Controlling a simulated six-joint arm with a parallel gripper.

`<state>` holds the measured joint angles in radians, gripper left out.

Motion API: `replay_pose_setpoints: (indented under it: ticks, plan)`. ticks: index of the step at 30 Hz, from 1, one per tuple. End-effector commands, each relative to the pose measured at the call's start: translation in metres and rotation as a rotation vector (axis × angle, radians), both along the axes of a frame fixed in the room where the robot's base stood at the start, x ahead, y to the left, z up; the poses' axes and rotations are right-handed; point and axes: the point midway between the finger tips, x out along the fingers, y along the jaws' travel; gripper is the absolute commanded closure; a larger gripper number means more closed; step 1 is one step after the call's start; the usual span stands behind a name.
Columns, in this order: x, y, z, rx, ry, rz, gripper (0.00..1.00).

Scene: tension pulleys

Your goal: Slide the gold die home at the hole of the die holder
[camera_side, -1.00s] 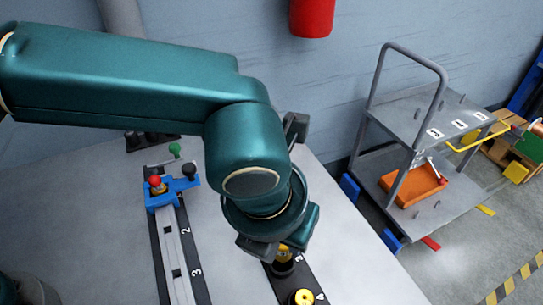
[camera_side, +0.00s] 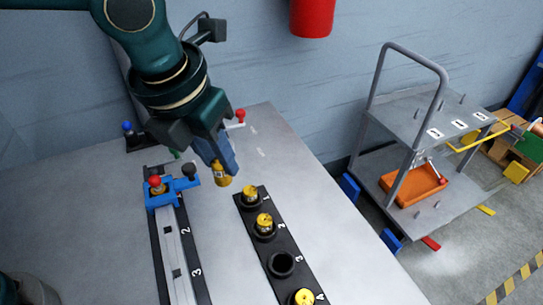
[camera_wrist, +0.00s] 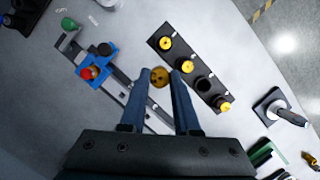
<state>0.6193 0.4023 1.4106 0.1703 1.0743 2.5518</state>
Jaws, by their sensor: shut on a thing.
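My gripper (camera_side: 220,168) is shut on a gold die (camera_side: 222,178) and holds it in the air, between the blue fixture and the black numbered strip. In the wrist view the gold die (camera_wrist: 160,77) sits between the two blue fingertips. The blue fixture (camera_side: 170,198), which looks like the die holder, is clamped over a grey rail. It has a red knob (camera_side: 155,181) and a black knob (camera_side: 189,170). A gold piece shows under the red knob. I cannot make out the holder's hole clearly.
The black numbered strip (camera_side: 250,220) has gold dies in sockets 1, 2 and 4; socket 3 (camera_side: 281,264) is empty. The slotted grey rail (camera_side: 172,250) runs toward the front. Small levers with blue and red knobs stand at the back.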

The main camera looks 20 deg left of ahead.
Motion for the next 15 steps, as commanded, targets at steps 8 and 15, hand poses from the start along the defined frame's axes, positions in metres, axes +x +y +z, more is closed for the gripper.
replay_pose_setpoints:
  ticks: [8, 15]
  plan:
    - [0.0, -0.001, 0.0, -0.001, -0.001, -0.001, 1.0]
    - [0.007, -0.005, 0.015, 0.01, -0.005, -0.07, 1.0]
